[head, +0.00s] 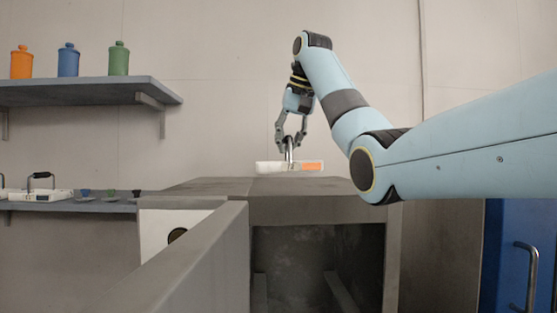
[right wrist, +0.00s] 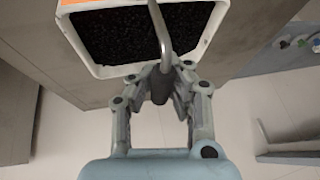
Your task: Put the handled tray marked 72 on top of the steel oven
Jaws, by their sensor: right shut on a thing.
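A white handled tray (head: 268,167) with an orange patch is at the top of the steel oven (head: 215,187), near its back edge in the head view. Whether it touches the oven top or hangs just above it, I cannot tell. No number is readable on it. My right gripper (head: 289,141) is shut on the tray's upright metal handle, with the arm reaching over from the right. In the right wrist view the gripper (right wrist: 160,84) grips the handle, and the tray (right wrist: 217,22) holds dark grains. My left gripper is not in view.
The oven's door (head: 195,262) stands open towards me, with a dark cavity behind. Another handled tray (head: 42,195) and small cups sit on a low left shelf (head: 75,207). Orange, blue and green jars stand on the upper shelf (head: 75,95). A blue cabinet (head: 508,250) is at right.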

